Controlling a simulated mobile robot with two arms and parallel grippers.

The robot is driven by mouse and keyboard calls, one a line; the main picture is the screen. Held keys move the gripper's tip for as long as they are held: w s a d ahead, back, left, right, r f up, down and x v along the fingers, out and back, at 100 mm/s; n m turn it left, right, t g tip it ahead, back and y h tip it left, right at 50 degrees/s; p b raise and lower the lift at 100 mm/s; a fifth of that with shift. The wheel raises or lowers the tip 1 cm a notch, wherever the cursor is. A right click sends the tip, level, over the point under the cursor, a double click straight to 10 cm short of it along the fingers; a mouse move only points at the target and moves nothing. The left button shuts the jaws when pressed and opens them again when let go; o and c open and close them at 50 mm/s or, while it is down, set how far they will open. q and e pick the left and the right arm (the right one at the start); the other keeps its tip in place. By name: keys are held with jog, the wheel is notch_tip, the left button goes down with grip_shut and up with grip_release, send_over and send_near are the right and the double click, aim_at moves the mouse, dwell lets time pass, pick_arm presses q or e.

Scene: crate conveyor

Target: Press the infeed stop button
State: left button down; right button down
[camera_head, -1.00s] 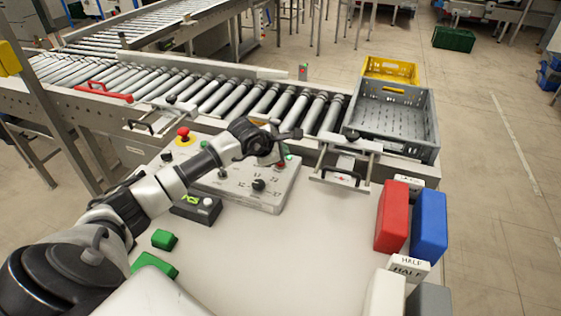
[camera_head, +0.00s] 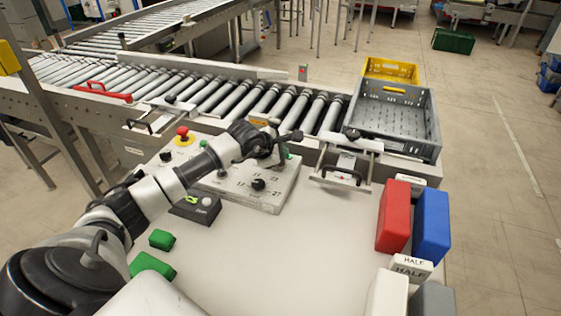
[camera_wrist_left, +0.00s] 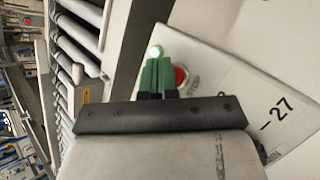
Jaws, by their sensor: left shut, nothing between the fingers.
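The control panel (camera_head: 240,185) lies on the white table beside the conveyor. In the left wrist view, a red button (camera_wrist_left: 181,77) on the panel (camera_wrist_left: 235,85) has a partly covered label beside it. My left gripper (camera_head: 287,154) is shut and empty over the panel's far right corner. Its green fingertips (camera_wrist_left: 157,75) are right beside the red button and overlap its edge in the picture; I cannot tell whether they touch it. In the head view the gripper hides this button. My right gripper is not in view.
A red mushroom button (camera_head: 183,133) on a yellow base is at the panel's far left. A grey crate (camera_head: 436,135) stands at the conveyor's (camera_head: 225,98) right end. Red (camera_head: 394,215) and blue (camera_head: 431,225) blocks stand at the right. The table's middle is clear.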

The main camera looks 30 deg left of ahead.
pick_arm(q)
jog(key=shift+f+b, duration=0.4)
jog(key=shift+r, duration=0.1)
dwell(0.6)
jog(key=shift+r+p, duration=0.35)
jog(key=shift+r, duration=0.4)
jog(key=shift+r, duration=0.1)
jog(key=shift+r+p, duration=1.25)
jog(key=shift+r, duration=1.25)
jog(key=shift+f, duration=0.15)
